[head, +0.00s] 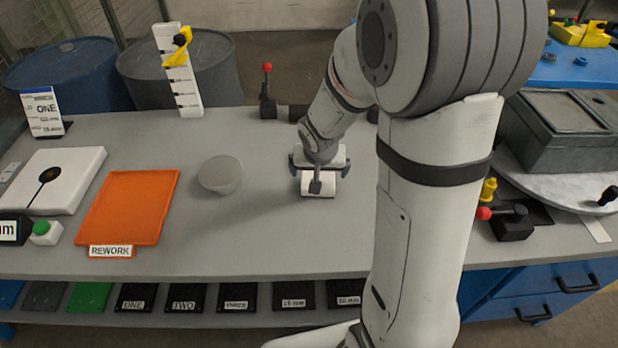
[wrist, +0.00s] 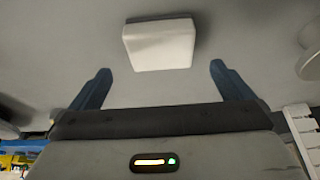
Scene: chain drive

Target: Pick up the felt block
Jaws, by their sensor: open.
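The felt block, a small off-white block (head: 327,189), lies on the grey table below my gripper (head: 318,172) in the head view. In the wrist view the felt block (wrist: 160,42) shows ahead of the fingers and roughly centred between their lines. My gripper (wrist: 160,70) is open, with two blue fingers spread wider than the block. Nothing is held between them. Part of the block is hidden by my wrist in the head view. I cannot tell the exact height of the fingertips above the table.
An orange REWORK tray (head: 130,205) and a grey round object (head: 220,174) are to the left. A red-knobbed lever (head: 267,88) stands behind. A black fixture with a red knob (head: 509,220) is at right. The table in front of the block is clear.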

